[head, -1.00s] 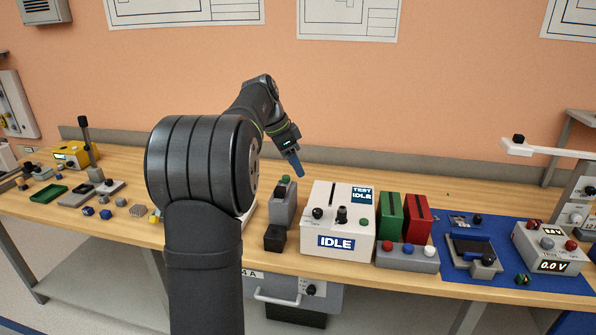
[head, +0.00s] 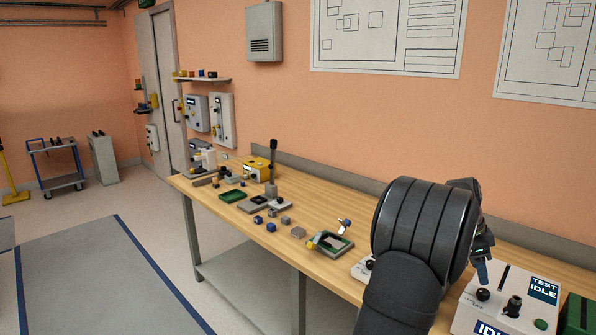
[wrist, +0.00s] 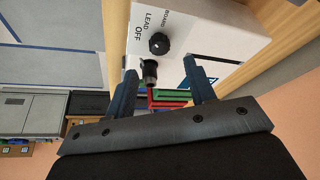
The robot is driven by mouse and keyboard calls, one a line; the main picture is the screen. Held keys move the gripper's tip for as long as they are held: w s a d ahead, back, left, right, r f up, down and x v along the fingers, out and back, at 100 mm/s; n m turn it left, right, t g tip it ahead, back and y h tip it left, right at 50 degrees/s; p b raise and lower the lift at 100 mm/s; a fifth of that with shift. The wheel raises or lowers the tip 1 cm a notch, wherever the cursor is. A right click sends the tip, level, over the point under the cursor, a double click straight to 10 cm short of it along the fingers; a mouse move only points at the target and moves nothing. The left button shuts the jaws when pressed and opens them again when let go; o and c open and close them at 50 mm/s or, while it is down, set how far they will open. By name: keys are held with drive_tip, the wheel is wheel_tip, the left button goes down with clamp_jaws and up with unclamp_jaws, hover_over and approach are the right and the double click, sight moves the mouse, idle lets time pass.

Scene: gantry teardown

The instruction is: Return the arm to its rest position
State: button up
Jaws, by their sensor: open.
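My arm stands at the right of the head view. The white tester box (wrist: 190,25) shows beyond the fingertips, with a black knob and the labels BOARD, LEAD and OFF. A green and a red bin show farther off between the fingers.
The wooden bench (head: 310,205) holds a green tray (head: 233,196), a yellow box (head: 257,168), a small open frame (head: 331,243) and several small blocks left of my arm. A grey wall box (head: 264,32) hangs above.

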sight(484, 292)
drive_tip(key=x, duration=0.6)
drive_tip(key=shift+d+f, duration=0.2)
drive_tip(key=shift+f, duration=0.15)
drive_tip(key=shift+r, duration=0.1)
drive_tip(key=v, duration=1.8)
drive_tip(key=x, duration=1.8)
drive_tip(key=n, duration=0.2)
drive_tip(key=n+t, duration=0.1)
drive_tip(key=n, duration=0.1)
drive_tip(key=shift+s+t, duration=0.2)
drive_tip(key=shift+t, duration=0.1)
drive_tip(key=n+t, duration=0.2)
drive_tip(key=n, duration=0.3)
drive_tip(key=shift+s, duration=0.15)
drive_tip(key=v, duration=0.7)
drive_tip(key=shift+r, duration=0.3)
